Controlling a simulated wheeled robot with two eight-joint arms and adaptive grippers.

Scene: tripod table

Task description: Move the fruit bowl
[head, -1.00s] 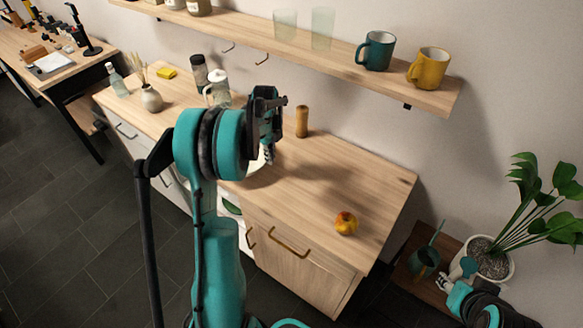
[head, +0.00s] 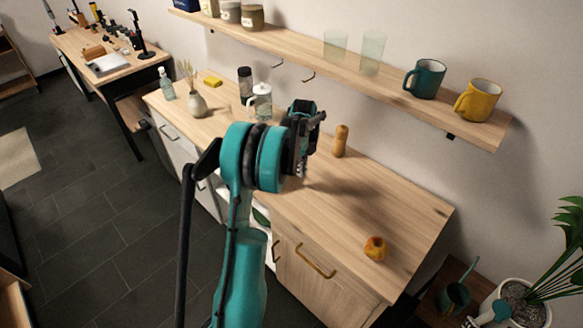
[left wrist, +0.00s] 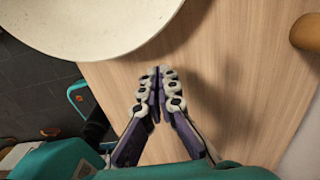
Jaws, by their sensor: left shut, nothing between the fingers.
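The fruit bowl is a wide, pale cream bowl (left wrist: 90,22) at the top of the left wrist view, cut off by the frame. The visible part of its inside is bare. In the head view it is hidden behind my left arm. My left gripper (head: 301,168) is over the wooden counter (head: 345,205), pointing down. In the left wrist view its fingertips (left wrist: 158,76) are together and empty, just below the bowl's rim in the picture and apart from it. Only a small bit of my right gripper (head: 472,322) shows at the bottom right edge; its fingers are unclear.
A red-yellow fruit (head: 375,248) lies near the counter's right end. A wooden mill (head: 340,141), glass pot (head: 261,101) and dark bottle (head: 245,86) stand behind my gripper. A shelf (head: 390,98) with mugs hangs above. Counter between mill and fruit is clear.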

